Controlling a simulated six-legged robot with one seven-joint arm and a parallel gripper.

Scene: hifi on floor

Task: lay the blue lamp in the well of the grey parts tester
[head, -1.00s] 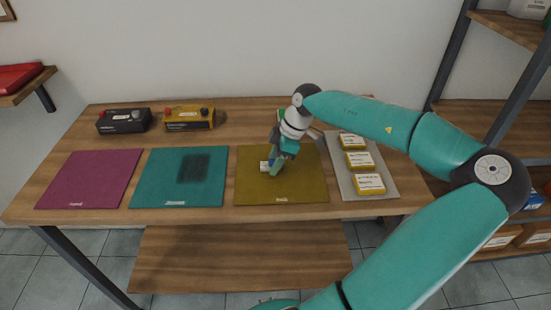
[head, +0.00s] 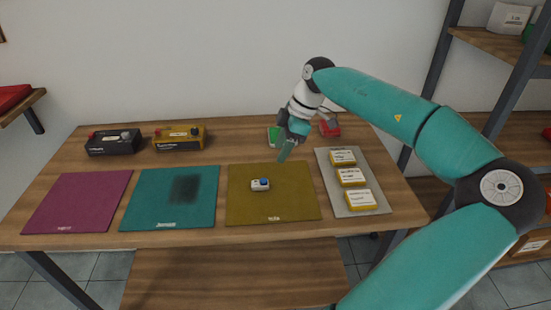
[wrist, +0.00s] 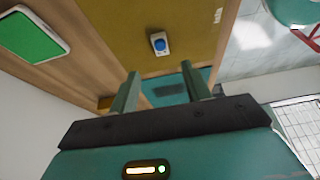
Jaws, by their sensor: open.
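A small pale grey block, which looks like the parts tester (head: 255,187), sits on the olive mat. A round blue piece, which looks like the blue lamp (head: 264,183), shows on it. In the wrist view the blue piece (wrist: 160,46) lies within the outline of the pale block (wrist: 154,37). I cannot tell how deep it sits. My gripper (head: 285,152) is above the back right part of the olive mat, apart from the block. In the wrist view my gripper (wrist: 163,86) has its fingers spread with nothing between them.
The olive mat (head: 290,205) lies between a teal mat (head: 145,200) and a grey tray (head: 335,180) with yellow boxes. A magenta mat (head: 75,200) is at left. Black (head: 113,143) and yellow (head: 180,139) devices stand behind. Green (head: 273,135) and red (head: 331,128) things are near my arm.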

